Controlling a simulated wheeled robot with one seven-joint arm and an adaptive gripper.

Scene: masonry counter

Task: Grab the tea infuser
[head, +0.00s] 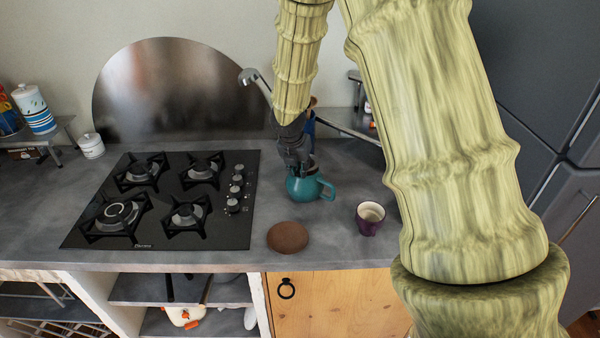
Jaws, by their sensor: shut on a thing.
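My gripper (301,171) is dark grey and points down at the mouth of a teal mug (303,189). The mug stands upright on the counter with its handle to the right. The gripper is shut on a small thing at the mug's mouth. This seems to be the tea infuser, but the fingers and the mug's rim hide it, so its shape cannot be made out. I cannot tell whether the fingers touch the rim.
A brown round disc (288,237) lies in front of the mug. A purple cup (370,218) stands to its right. A black gas hob (165,200) is at the left. A faucet (250,77) is behind. Bare counter (335,235) lies between disc and cup.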

